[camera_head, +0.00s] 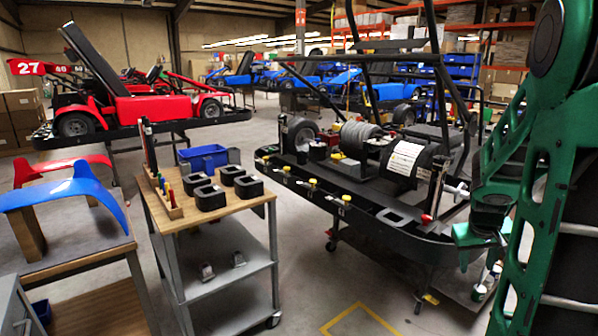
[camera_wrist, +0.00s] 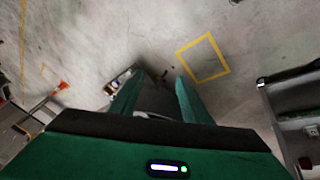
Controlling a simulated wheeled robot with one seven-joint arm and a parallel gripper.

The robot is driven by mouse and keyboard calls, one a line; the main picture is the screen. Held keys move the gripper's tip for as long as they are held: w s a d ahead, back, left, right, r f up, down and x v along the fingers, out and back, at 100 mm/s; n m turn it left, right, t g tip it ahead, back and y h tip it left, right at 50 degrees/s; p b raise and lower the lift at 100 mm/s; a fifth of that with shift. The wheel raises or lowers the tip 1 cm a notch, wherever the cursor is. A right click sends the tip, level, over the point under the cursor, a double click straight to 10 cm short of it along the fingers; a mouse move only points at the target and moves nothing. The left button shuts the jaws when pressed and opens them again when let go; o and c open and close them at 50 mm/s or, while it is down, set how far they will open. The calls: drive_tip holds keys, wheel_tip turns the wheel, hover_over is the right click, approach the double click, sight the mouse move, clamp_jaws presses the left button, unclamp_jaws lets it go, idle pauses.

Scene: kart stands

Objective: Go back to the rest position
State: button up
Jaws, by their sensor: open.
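My gripper (camera_wrist: 157,95) shows in the wrist view with its two green fingers spread apart. Whether the two touch there I cannot tell. The yellow floor square (camera_wrist: 203,59) lies to the right of the fingers in the wrist view; part of it also shows in the head view (camera_head: 362,308).
A wooden-topped cart (camera_head: 225,213) holds several black blocks and a tool rack. A bench (camera_head: 75,250) with red and blue curved panels stands at left. A red kart (camera_head: 150,105) is behind. Concrete floor is open between cart and kart frame.

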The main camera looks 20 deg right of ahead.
drive_tip(key=s+a+r+g+y, duration=0.1)
drive_tip(key=s+a+r+y, duration=0.1)
drive_tip(key=s+a, duration=0.5)
drive_tip(key=s+a+r+m+g+y, duration=0.1)
drive_tip(key=s+a+r+y, duration=0.1)
drive_tip(key=s+a, duration=0.6)
drive_tip(key=a+r, duration=0.1)
drive_tip(key=a, duration=0.6)
drive_tip(key=shift+s+a+y, duration=0.3)
drive_tip(key=shift+w, duration=0.1)
drive_tip(key=shift+w+f, duration=0.25)
drive_tip(key=shift+w, duration=0.25)
drive_tip(key=shift+d, duration=0.1)
